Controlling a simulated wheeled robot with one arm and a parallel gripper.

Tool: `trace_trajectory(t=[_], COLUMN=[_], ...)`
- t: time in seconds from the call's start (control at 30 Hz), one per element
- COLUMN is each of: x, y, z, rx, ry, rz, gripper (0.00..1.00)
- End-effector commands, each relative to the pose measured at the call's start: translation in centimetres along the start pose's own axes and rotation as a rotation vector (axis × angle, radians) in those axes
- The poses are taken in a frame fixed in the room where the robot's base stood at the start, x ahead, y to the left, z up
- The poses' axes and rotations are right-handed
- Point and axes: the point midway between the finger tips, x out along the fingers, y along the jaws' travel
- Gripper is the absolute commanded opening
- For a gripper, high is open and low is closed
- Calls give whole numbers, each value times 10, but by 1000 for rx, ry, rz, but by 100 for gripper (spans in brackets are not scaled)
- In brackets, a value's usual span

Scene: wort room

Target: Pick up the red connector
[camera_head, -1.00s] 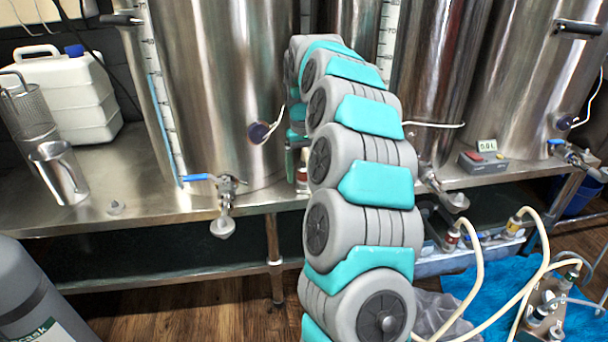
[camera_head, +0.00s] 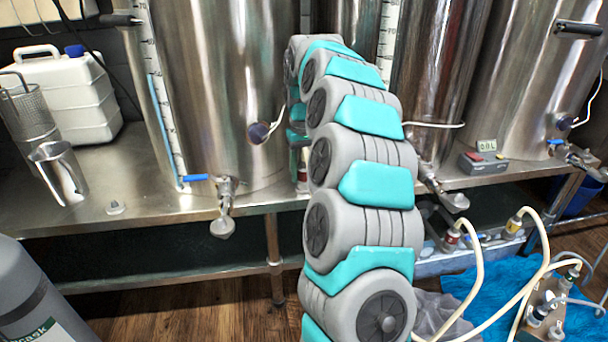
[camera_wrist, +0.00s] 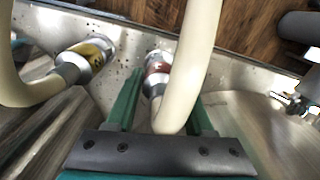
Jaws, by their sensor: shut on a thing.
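The red connector (camera_wrist: 157,66) is a metal fitting with a red band, on a cream hose (camera_wrist: 190,70). In the wrist view it sits between the two green fingers of my gripper (camera_wrist: 162,92), which is shut on it. The hose crosses in front and hides part of the connector and the right finger. In the head view my gripper (camera_head: 298,150) is at the steel bench between two kettles, mostly hidden behind my arm. I cannot tell whether the connector touches the bench.
A yellow-banded connector (camera_wrist: 92,53) on another cream hose lies left of the red one in the wrist view. Large steel kettles (camera_head: 220,80) with taps stand on the bench (camera_head: 120,185). A metal jug (camera_head: 60,172) and white canister (camera_head: 70,95) are at left.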

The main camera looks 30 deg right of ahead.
Motion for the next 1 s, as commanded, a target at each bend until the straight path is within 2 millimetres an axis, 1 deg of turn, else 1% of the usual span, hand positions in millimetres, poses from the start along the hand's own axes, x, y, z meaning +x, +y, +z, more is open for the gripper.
trace_trajectory(t=[0.27, 0.47, 0.77, 1.0], x=[-3, -14, -37, -38], y=[0, 0, 0, 6], z=[0, -1, -1, 16], rx=[0, 1, 1, 1], ry=[1, 2, 3, 1], rz=[0, 0, 0, -1], gripper=[0, 0, 0, 0])
